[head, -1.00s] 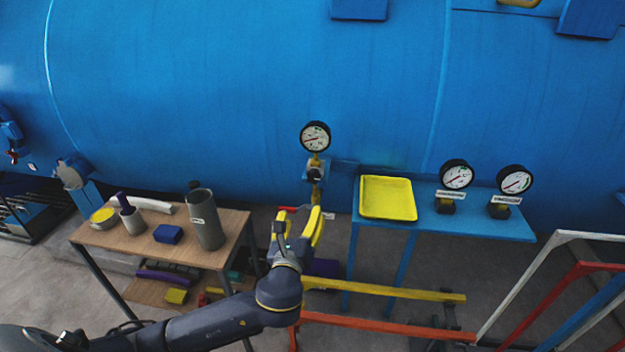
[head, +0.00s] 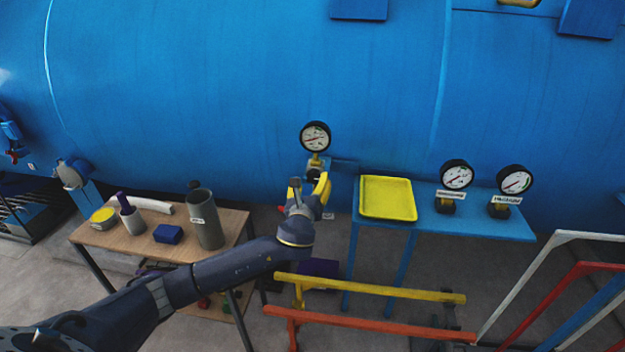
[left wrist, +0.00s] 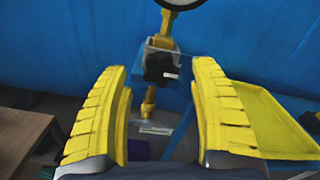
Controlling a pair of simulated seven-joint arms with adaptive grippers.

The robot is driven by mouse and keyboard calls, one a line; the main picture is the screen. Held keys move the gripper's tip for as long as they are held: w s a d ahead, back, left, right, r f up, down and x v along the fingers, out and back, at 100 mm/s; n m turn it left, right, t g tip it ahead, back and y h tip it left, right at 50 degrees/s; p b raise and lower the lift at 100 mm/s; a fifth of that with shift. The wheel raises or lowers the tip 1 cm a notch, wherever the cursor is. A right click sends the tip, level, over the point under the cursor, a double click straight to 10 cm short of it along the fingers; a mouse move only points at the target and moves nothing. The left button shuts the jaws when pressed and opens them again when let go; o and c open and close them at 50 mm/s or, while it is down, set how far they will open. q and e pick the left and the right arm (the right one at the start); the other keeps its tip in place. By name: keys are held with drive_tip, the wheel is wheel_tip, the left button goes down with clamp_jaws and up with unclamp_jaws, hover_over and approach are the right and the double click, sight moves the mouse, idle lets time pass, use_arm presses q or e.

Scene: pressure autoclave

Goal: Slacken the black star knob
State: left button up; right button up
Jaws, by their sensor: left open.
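The black star knob (left wrist: 160,68) sits on a brass pipe below a round gauge (head: 315,136). In the left wrist view it shows between and beyond the two yellow fingers, with a small white mark at its right. In the head view the knob (head: 314,175) is small and partly covered by my gripper. My left gripper (head: 309,187) is open and empty, just below and in front of the knob. In the left wrist view its fingers (left wrist: 163,85) stand on either side of the knob, apart from it. My right gripper is not in view.
A blue shelf (head: 465,222) right of the knob bears a yellow tray (head: 388,198) and two gauges (head: 457,175). A wooden table (head: 140,240) at left holds a grey cylinder (head: 205,220) and other items. Yellow and orange rails (head: 390,291) stand low in front. The blue autoclave wall (head: 230,90) is behind.

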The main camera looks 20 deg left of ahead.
use_arm(q)
drive_tip(key=shift+x, duration=1.1)
drive_tip(key=c, duration=1.3)
